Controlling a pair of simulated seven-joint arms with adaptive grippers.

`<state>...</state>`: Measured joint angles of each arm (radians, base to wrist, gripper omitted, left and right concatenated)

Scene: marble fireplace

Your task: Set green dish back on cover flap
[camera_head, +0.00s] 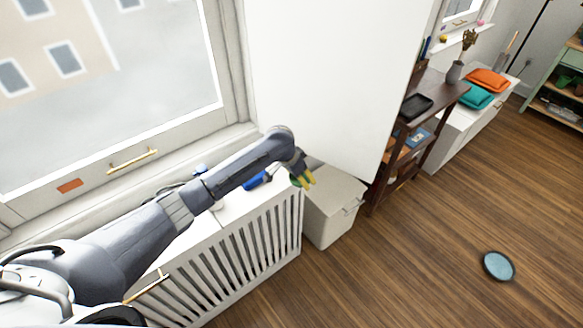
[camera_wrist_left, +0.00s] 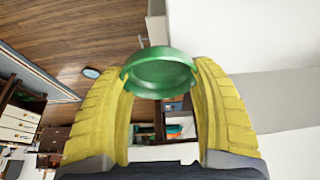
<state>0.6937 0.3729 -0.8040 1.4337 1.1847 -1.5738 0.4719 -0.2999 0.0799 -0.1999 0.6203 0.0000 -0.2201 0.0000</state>
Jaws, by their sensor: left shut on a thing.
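My left gripper (camera_head: 306,178) has yellow fingers and is shut on the green dish (camera_wrist_left: 160,72). In the left wrist view the round, shallow dish sits between the two fingertips (camera_wrist_left: 160,80). In the head view only a sliver of green shows beside the fingers, over the right end of the white slatted cover (camera_head: 240,255) under the window. The cover's pale top (camera_head: 236,205) is partly hidden by my arm. I cannot tell which part of it is the flap. My right gripper is in neither view.
A pale lidded box (camera_head: 335,225) stands just right of the slatted cover. Blue items (camera_head: 258,180) lie on the cover behind my arm. A dark wooden shelf (camera_head: 440,88) stands farther right. A round blue dish (camera_head: 498,266) lies on the open wooden floor.

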